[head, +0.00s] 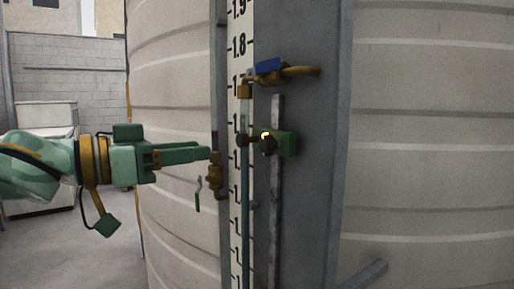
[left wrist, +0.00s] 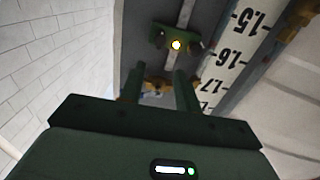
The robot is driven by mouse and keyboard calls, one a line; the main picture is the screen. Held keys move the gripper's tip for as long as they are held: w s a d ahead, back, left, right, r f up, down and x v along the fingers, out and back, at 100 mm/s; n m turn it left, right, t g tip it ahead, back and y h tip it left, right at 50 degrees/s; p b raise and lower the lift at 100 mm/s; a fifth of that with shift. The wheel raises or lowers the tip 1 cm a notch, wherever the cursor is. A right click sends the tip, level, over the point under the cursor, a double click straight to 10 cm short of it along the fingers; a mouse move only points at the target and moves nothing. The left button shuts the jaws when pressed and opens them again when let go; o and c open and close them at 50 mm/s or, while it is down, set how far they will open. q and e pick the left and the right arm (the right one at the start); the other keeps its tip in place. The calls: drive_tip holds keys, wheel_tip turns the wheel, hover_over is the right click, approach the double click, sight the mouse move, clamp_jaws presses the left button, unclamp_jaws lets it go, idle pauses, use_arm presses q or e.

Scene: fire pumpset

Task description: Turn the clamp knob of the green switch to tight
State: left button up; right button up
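The green switch (head: 287,144) is mounted on a vertical grey bar beside the level scale, with a lit yellow light on it. A dark round knob (head: 268,146) sits at its front left; its tight or loose setting cannot be told. The switch also shows at the top of the left wrist view (left wrist: 194,48), beyond the fingers. My left gripper (head: 208,153) points right, left of the switch and apart from it. In the left wrist view its two fingers (left wrist: 160,84) stand apart, open, with nothing held between them. My right gripper is not in view.
A brass valve (head: 214,175) with a hanging lever is close to my left fingertips. A valve with a blue handle (head: 268,67) is above the switch. The numbered scale (head: 238,205) and thin tube run vertically. A large ribbed tank (head: 430,150) stands behind.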

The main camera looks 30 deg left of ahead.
use_arm(q)
drive_tip(key=b, duration=0.1)
approach(263, 143)
drive_tip(key=p+x, duration=0.8)
drive_tip(key=shift+w+r, duration=0.15)
drive_tip(key=shift+w+d, duration=0.3)
drive_tip(key=shift+w, duration=0.2)
drive_tip(key=shift+f, duration=0.25)
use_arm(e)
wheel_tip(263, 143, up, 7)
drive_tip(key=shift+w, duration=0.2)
use_arm(q)
drive_tip(key=shift+s, duration=0.1)
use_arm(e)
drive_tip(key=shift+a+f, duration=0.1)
use_arm(q)
clamp_jaws()
